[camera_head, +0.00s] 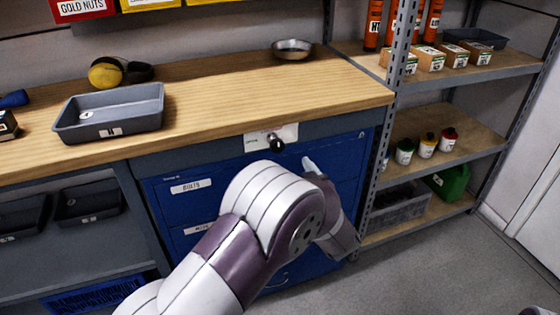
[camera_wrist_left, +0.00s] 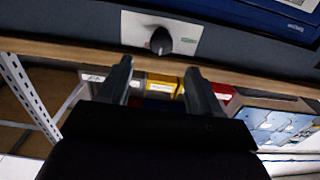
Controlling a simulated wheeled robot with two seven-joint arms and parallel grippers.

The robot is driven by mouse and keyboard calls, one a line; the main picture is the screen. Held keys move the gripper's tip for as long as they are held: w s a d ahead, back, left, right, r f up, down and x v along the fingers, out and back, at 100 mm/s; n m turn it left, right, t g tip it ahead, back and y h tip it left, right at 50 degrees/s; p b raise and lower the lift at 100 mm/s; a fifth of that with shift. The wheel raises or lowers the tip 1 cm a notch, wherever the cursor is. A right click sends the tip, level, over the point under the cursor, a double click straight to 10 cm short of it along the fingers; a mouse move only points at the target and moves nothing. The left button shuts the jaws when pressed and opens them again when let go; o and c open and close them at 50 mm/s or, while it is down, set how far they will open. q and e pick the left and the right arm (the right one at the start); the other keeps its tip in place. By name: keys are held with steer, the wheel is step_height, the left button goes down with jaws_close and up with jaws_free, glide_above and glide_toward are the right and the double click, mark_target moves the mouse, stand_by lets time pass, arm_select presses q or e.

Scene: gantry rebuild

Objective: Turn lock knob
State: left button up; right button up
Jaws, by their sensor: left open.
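The lock knob (camera_head: 276,142) is a small black knob on a pale label plate (camera_head: 258,137), set in the grey strip under the wooden worktop. In the left wrist view the knob (camera_wrist_left: 161,41) shows near the top, on its plate (camera_wrist_left: 188,36), just beyond and roughly between my left gripper's fingertips (camera_wrist_left: 158,66). The fingers are apart with nothing between them, and I see no contact with the knob. In the head view my left gripper (camera_head: 309,164) is mostly hidden behind my forearm; a pale fingertip shows right of and below the knob.
Blue drawers (camera_head: 190,208) lie below the knob. On the worktop (camera_head: 220,98) stand a grey tray (camera_head: 112,112), a round metal dish (camera_head: 292,50) and a yellow-and-black item (camera_head: 106,73). A metal shelving post (camera_head: 386,110) stands to the right. The floor (camera_head: 440,265) at right looks clear.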

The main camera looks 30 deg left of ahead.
mark_target(279, 146)
arm_select(q)
steer(key=b+x, duration=0.1)
steer(key=x, duration=0.8)
steer(key=shift+w+a+b, duration=0.2)
steer(key=shift+a+b, duration=0.1)
steer(key=shift+b, duration=0.05)
steer(key=shift+w+a+r, duration=0.1)
steer(key=shift+w+a, duration=0.25)
steer(key=shift+a, duration=0.1)
steer(key=c, duration=1)
